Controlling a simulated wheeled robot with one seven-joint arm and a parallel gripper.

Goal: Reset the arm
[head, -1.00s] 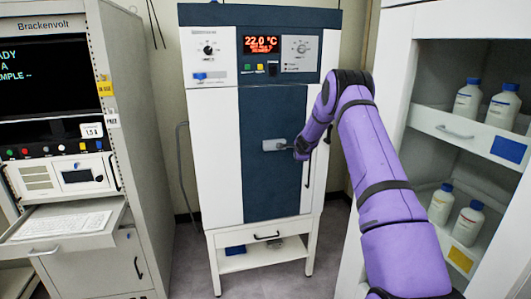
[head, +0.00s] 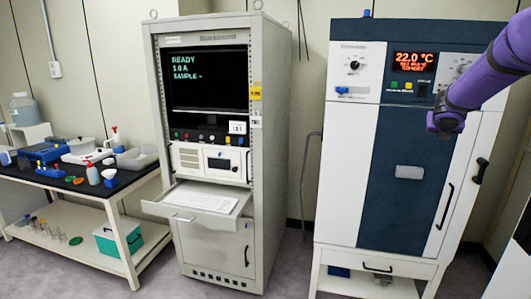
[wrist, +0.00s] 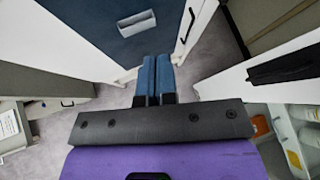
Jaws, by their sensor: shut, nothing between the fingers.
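My gripper (wrist: 155,62) shows in the wrist view with its two blue fingers side by side, shut and empty. In the head view my purple arm reaches in from the right edge and ends in front of the upper right of the freeze dryer; the fingers cannot be made out there. The freeze dryer (head: 340,165) has a dark blue front panel with a grey handle (head: 409,172), and its door looks closed. The handle also shows in the wrist view (wrist: 136,23), ahead of the fingers and apart from them. The display (head: 415,62) reads 22.0 °C.
A grey instrument rack (head: 270,150) with a pulled-out keyboard tray (head: 185,212) stands left of the dryer. A black-topped bench (head: 75,188) with labware is at the far left. In the wrist view, shelves with white bottles (wrist: 299,112) are at the right. Bare floor lies in front.

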